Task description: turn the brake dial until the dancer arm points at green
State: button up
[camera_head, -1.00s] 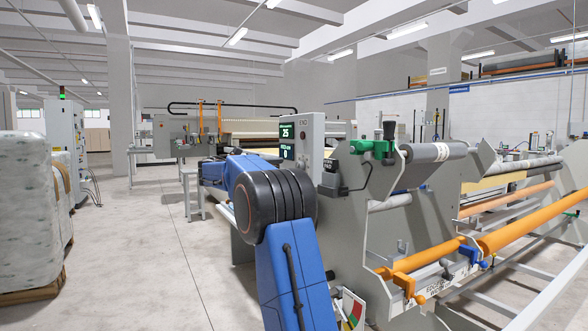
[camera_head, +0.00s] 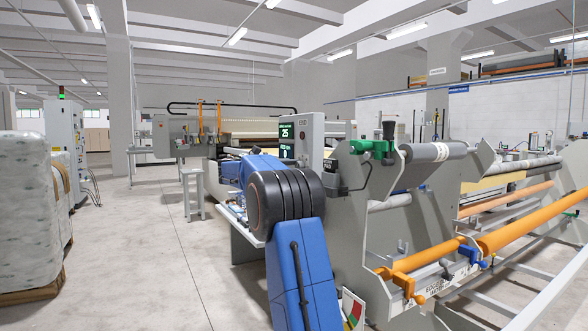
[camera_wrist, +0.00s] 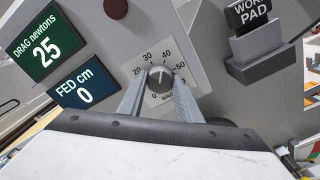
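The mark points up and slightly right, near 30 to 40. My gripper (camera_wrist: 161,80) has one finger on each side of the knob, with no clear gap at the tips; whether they press on it is unclear. In the head view my arm hides the dial and gripper. A coloured red and green sector plate (camera_head: 352,308) shows low beside my arm, and also at the wrist view's right edge (camera_wrist: 306,150). The dancer arm's pointer cannot be made out.
The display panel (camera_head: 287,141) reads 25; in the wrist view the drag display (camera_wrist: 44,43) reads 25 newtons and the fed display (camera_wrist: 81,81) 0 cm. A work pad holder (camera_wrist: 259,45) juts out right of the dial. The floor at left (camera_head: 135,250) is clear.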

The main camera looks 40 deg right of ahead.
jog(key=shift+m, duration=0.4)
jog(key=m, duration=0.5)
jog(key=shift+m, duration=0.4)
jog(key=shift+f, duration=0.1)
dwell(0.3)
jog(key=o, duration=1)
jog(key=shift+a, duration=0.15)
jog(key=v, duration=1.7)
jog(key=shift+a, duration=0.15)
